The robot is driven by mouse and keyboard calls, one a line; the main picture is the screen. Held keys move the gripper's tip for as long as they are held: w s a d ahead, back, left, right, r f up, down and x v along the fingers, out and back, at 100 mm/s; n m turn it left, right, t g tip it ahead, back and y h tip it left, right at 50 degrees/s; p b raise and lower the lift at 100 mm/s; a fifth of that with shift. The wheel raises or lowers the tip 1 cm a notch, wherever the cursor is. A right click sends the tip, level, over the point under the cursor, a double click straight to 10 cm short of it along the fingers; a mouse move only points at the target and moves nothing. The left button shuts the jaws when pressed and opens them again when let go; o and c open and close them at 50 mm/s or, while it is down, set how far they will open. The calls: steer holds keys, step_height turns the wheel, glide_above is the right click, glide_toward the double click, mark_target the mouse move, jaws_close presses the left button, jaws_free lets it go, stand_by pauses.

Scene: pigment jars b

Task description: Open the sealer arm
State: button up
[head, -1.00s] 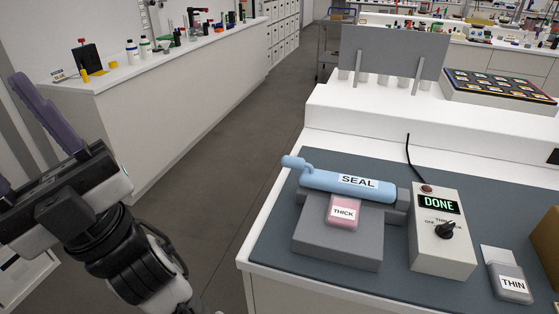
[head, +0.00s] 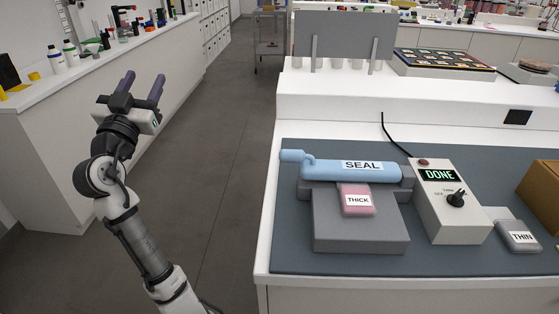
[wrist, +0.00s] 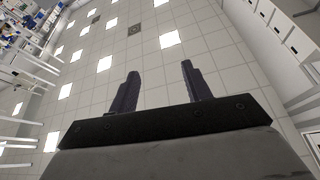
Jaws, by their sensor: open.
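The blue sealer arm (head: 352,169), labelled SEAL, lies down across the grey sealer base (head: 360,232). Its handle knob (head: 293,156) sticks out at the left end. A pink packet (head: 357,204) labelled THICK sits under the arm's front edge and lies over the base. The control box (head: 447,215) beside it reads DONE and has a black dial (head: 456,199). My gripper (head: 142,85) is open and empty, raised over the aisle left of the bench, well apart from the sealer. The wrist view shows its two fingers (wrist: 158,85) pointing up at the ceiling.
A grey packet (head: 518,236) labelled THIN lies right of the control box, near a brown box (head: 541,190). A grey panel (head: 341,40) stands on the raised shelf behind. A side counter (head: 75,100) with bottles is at left. The aisle floor (head: 220,200) is clear.

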steer(key=w+d+f+m+g+h, duration=0.3)
steer(key=w+d+f+m+h, duration=0.1)
steer(key=d+h, duration=0.2)
steer(key=m+g+h+b, duration=0.3)
steer(key=m+g+h, duration=0.8)
steer(key=m+g, duration=0.7)
glide_toward(305, 156)
steer(key=shift+n+g, duration=0.5)
steer(key=shift+g, duration=0.2)
steer(key=d+p, duration=0.1)
steer(key=d, duration=0.2)
steer(key=w+d+p, duration=0.1)
steer(key=d, duration=0.2)
steer(key=d+p, duration=0.2)
steer(key=d, duration=0.1)
steer(key=shift+w+f, duration=0.15)
steer(key=shift+w, duration=0.1)
jaws_close()
